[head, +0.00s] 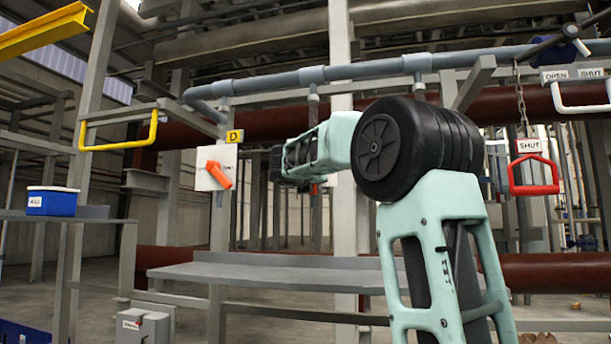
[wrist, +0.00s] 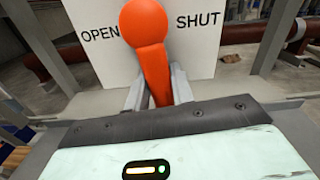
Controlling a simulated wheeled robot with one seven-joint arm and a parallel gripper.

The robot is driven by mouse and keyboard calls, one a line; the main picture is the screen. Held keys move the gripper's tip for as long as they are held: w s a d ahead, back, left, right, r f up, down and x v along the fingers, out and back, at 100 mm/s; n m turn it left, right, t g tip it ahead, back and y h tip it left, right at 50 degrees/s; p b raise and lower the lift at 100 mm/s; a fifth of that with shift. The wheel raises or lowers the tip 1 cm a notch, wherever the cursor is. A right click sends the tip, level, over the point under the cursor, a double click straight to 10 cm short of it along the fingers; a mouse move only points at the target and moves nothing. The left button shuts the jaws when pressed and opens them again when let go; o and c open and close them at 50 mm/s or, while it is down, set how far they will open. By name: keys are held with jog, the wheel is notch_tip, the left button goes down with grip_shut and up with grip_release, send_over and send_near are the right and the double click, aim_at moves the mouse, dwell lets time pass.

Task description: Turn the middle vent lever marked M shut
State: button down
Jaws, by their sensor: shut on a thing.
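An orange lever (wrist: 152,60) fills the middle of the wrist view, its round hub at the top and its arm running down toward me. It is mounted on a white plate (wrist: 195,55) with OPEN at its left and SHUT at its right. My gripper (wrist: 157,88) is shut on the lever's arm, one grey finger on each side. No letter M is visible. In the head view my own arm hides most of the grip; only a small red patch and a bit of white plate (head: 331,181) show by its end.
Another orange lever (head: 219,174) on a white plate stands left of my arm, under a yellow D sign (head: 235,136). A red SHUT handle (head: 534,175) hangs at the right. A grey bench (head: 250,277) spans below. A blue box (head: 52,201) sits on the left shelf.

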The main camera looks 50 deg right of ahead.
jog(key=shift+s+d+r+n+p, duration=0.25)
jog(key=shift+s+n+p, duration=0.25)
jog(key=shift+n+p, duration=0.65)
jog(key=shift+s+d+r+n+p, duration=0.25)
jog(key=shift+s+n+p, duration=0.4)
jog(key=shift+n, duration=0.8)
jog(key=shift+s+d+r+n+p, duration=0.25)
jog(key=shift+s+n+p, duration=0.15)
jog(key=shift+n+p, duration=0.8)
jog(key=c, duration=1.2)
grip_release()
jog(key=shift+s+a, duration=0.1)
jog(key=shift+a, duration=0.05)
jog(key=b+v, duration=0.6)
jog(key=v, duration=1.1)
jog(key=shift+s+a, duration=0.1)
